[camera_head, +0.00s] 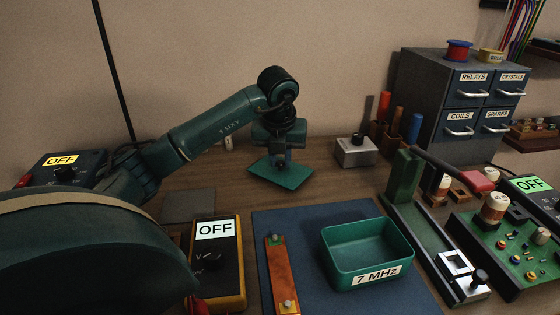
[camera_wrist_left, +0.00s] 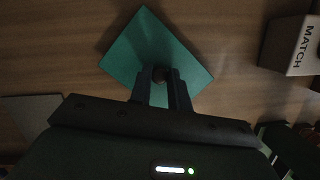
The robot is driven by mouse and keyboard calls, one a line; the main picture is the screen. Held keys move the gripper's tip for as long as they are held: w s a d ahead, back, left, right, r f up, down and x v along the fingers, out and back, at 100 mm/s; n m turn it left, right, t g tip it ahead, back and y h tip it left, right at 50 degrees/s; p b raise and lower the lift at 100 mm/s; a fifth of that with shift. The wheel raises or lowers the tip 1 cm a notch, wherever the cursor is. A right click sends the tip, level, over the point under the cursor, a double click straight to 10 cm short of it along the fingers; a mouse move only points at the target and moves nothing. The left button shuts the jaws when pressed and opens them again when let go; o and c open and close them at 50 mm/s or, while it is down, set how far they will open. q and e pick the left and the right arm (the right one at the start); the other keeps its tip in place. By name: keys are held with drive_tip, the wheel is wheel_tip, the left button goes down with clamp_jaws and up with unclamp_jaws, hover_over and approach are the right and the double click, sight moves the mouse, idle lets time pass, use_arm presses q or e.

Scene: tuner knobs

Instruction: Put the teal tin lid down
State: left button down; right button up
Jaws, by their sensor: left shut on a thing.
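The teal tin lid (camera_head: 282,176) is a flat, square plate beneath my left gripper (camera_head: 281,158), toward the back of the bench. In the left wrist view the lid (camera_wrist_left: 150,48) shows turned like a diamond, with a small dark knob (camera_wrist_left: 160,74) near its near corner. My left gripper (camera_wrist_left: 161,82) is shut on that knob. The lid is close over the wood; I cannot tell whether it touches. The open teal tin (camera_head: 368,252), labelled 7 MHz, stands on the blue mat. My right gripper is not in view.
A blue mat (camera_head: 285,222) lies in front of the lid. A yellow meter (camera_head: 217,262) reading OFF and a grey plate (camera_head: 188,206) are to the left. A small silver box (camera_head: 356,153) with a knob stands to the right. Bare wood surrounds the lid.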

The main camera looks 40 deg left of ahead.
sight(279, 179)
use_arm(q)
drive_tip(key=shift+f, duration=0.35)
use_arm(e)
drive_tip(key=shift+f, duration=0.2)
use_arm(q)
drive_tip(key=c, duration=1.3)
unclamp_jaws()
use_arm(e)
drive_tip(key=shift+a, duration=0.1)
use_arm(q)
drive_tip(key=p+v, duration=0.3)
drive_tip(key=v, duration=0.9)
drive_tip(key=shift+r, duration=0.15)
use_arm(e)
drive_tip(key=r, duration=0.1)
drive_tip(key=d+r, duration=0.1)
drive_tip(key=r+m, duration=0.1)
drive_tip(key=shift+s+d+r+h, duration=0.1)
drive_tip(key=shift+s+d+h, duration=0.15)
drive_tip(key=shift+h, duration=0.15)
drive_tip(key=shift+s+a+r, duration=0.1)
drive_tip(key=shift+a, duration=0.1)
